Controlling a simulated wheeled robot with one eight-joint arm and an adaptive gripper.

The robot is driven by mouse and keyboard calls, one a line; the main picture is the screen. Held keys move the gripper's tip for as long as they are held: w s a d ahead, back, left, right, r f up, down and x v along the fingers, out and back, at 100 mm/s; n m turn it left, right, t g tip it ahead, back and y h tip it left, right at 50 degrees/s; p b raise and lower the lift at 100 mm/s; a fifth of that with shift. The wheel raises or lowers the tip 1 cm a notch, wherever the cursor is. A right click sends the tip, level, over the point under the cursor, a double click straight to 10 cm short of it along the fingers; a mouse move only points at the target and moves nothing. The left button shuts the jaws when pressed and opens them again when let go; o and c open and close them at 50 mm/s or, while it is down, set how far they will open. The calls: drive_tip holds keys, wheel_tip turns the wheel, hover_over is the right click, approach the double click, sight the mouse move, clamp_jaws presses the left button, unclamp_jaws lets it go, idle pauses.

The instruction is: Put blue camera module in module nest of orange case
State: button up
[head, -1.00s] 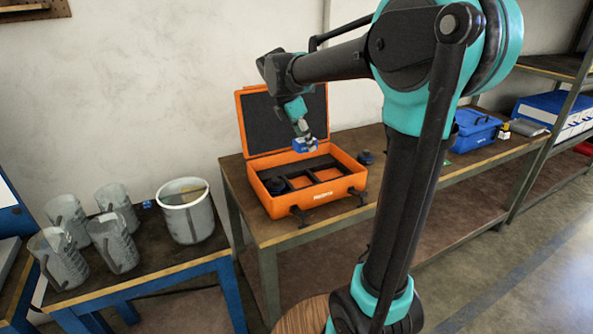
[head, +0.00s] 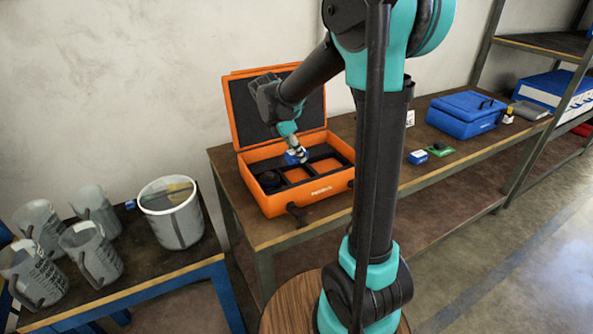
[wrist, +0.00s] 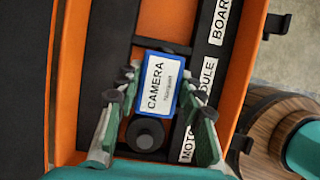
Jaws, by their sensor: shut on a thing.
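The orange case (head: 315,190) stands open on the wooden bench, its lid raised at the back. My gripper (head: 293,148) points down into the case and is shut on the blue camera module (head: 296,157).
A round black part (head: 269,179) sits in the case's left compartment. A small blue box (head: 417,157), a green board (head: 440,150) and a blue toolbox (head: 465,115) stand to the right on the bench. A white bucket (head: 172,215) and several grey jugs are on the left table.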

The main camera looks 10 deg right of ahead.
sight(288, 153)
drive_tip(key=shift+f, duration=3.8)
drive_tip(key=shift+f, duration=0.1)
drive_tip(key=o, duration=0.9)
drive_tip(key=shift+o, duration=0.2)
drive_tip(key=v, duration=1.2)
